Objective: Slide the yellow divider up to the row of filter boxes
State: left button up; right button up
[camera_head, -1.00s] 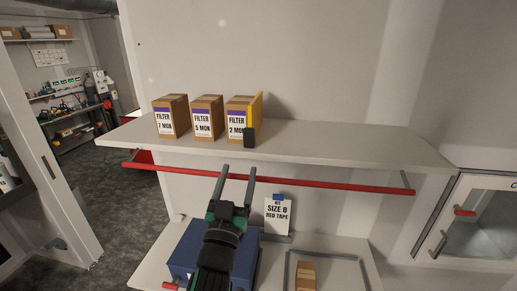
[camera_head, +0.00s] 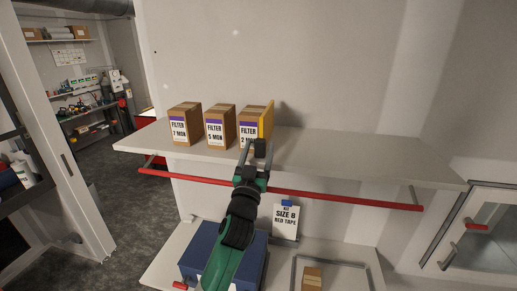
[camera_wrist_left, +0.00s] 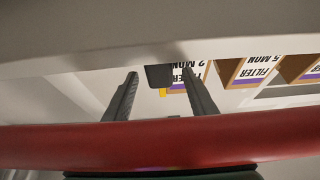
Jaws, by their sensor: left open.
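The yellow divider (camera_head: 266,118) stands upright on the shelf, right beside the right-hand filter box (camera_head: 250,125); I cannot tell whether they touch. A dark block (camera_head: 260,147) sits at the divider's front edge. The other filter boxes (camera_head: 220,127) (camera_head: 185,125) stand in a row to the left. My left gripper (camera_head: 256,153) is open at the shelf's front edge, fingers pointing toward the dark block. In the left wrist view the dark block (camera_wrist_left: 158,77) shows between the open fingertips, and a bit of yellow divider (camera_wrist_left: 163,93) shows beside it. My right gripper is not in view.
The white shelf (camera_head: 360,150) is clear to the right of the divider. A red rail (camera_head: 340,199) runs below its front edge. Underneath are a blue box (camera_head: 200,252), a size 8 red tape card (camera_head: 286,222) and a small brown box (camera_head: 312,279) in a frame.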

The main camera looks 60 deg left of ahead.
pick_arm(q)
grip_shut()
dwell(1.4)
